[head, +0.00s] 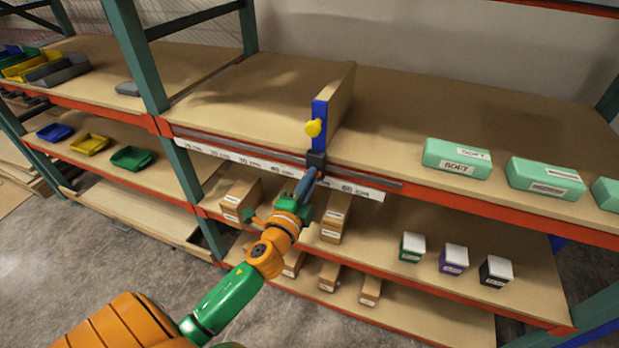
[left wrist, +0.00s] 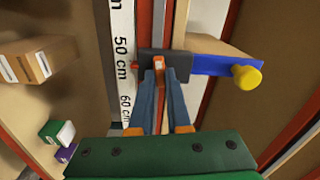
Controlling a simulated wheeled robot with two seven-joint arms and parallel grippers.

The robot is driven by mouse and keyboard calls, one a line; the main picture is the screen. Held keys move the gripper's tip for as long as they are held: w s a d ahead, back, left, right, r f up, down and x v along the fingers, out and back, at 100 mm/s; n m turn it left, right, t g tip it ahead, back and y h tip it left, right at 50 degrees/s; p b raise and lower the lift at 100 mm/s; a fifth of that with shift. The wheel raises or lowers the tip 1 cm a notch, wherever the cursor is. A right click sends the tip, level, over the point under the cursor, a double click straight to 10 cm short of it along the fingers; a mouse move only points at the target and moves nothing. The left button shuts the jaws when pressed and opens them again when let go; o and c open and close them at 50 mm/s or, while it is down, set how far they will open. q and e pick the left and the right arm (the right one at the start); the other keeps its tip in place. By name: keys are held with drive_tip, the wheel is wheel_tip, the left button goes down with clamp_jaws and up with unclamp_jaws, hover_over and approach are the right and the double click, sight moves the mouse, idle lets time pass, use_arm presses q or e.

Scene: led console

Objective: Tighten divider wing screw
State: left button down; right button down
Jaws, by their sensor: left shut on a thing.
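The divider (head: 341,97) is an upright wooden board on the upper shelf, with a blue front edge (head: 319,123) and a yellow knob (head: 314,128). Below it, a dark clamp block (head: 316,158) sits on the front rail. In the left wrist view, a small orange part, seemingly the wing screw (left wrist: 158,64), stands on the dark block (left wrist: 179,65). My left gripper (head: 314,174) reaches up to the block, its blue-grey fingers shut on that orange part; the fingertips (left wrist: 158,78) partly hide it. My right gripper is not in view.
A white centimetre scale (head: 262,163) runs along the shelf front; a red pointer (left wrist: 135,66) lies beside it between 50 and 60 cm. Green boxes (head: 457,158) stand right on the upper shelf. Cartons (head: 335,217) and small boxes (head: 453,259) sit below. A green post (head: 150,80) stands left.

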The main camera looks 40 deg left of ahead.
use_arm(q)
drive_tip(key=shift+f+m, duration=0.1)
drive_tip(key=shift+m, duration=0.8)
drive_tip(key=shift+f, duration=0.1)
drive_tip(key=c, duration=0.9)
unclamp_jaws()
drive_tip(key=shift+d, duration=0.1)
drive_tip(key=shift+o, duration=0.2)
drive_tip(key=shift+s, duration=0.1)
drive_tip(key=b+v, duration=0.1)
drive_tip(key=v, duration=0.6)
